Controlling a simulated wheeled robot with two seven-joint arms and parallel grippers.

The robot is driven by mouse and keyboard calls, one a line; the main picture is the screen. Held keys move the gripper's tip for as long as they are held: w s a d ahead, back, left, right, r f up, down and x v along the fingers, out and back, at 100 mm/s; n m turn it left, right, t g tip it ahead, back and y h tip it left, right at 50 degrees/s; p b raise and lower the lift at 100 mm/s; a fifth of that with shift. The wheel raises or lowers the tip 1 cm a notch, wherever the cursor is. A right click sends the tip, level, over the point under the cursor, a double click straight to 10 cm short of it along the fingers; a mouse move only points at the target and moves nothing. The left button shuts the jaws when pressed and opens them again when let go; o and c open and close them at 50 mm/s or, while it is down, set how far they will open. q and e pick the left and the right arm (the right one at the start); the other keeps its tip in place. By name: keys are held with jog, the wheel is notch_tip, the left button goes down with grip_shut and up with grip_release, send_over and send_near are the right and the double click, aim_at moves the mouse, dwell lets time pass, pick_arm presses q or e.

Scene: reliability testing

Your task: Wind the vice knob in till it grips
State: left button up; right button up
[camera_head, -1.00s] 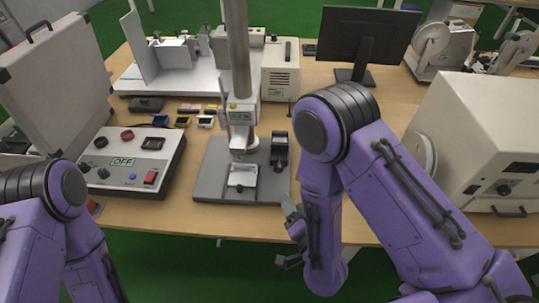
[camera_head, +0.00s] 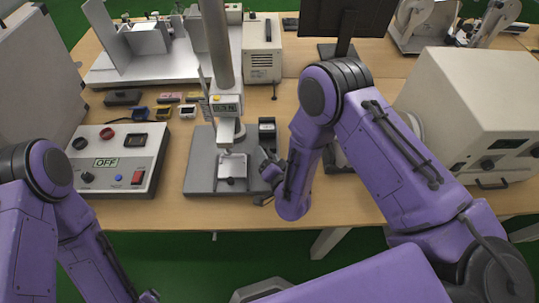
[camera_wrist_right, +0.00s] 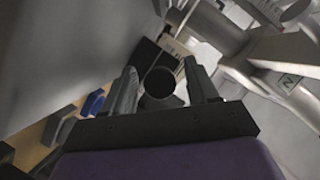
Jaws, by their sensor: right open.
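The small vice (camera_head: 232,168) sits on the grey base plate (camera_head: 201,175) of the test stand, below its column. My right gripper (camera_head: 264,178) is open just right of the vice at the plate's right edge. In the right wrist view a dark round knob end (camera_wrist_right: 160,82) shows between the two open fingers of my right gripper (camera_wrist_right: 165,88), with a gap beside it. I cannot tell whether the fingers touch it. The vice jaws are too small to read. Only a bit of my left gripper (camera_head: 148,297) shows at the bottom edge.
A control box (camera_head: 120,160) with an OFF display stands left of the stand. A black device (camera_head: 267,133) is on the plate behind my right gripper. A large cream machine (camera_head: 480,110) stands at the right. Small coloured items lie behind the control box.

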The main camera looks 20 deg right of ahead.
jog(key=c, duration=1)
jog(key=b, duration=0.1)
jog(key=m+b, duration=0.1)
jog(key=shift+f+m+t+y+b, duration=0.3)
jog(key=shift+b, duration=0.05)
jog(key=shift+c, duration=0.2)
jog(key=shift+r, duration=0.3)
jog(key=o, duration=1)
jog(key=shift+o, duration=0.2)
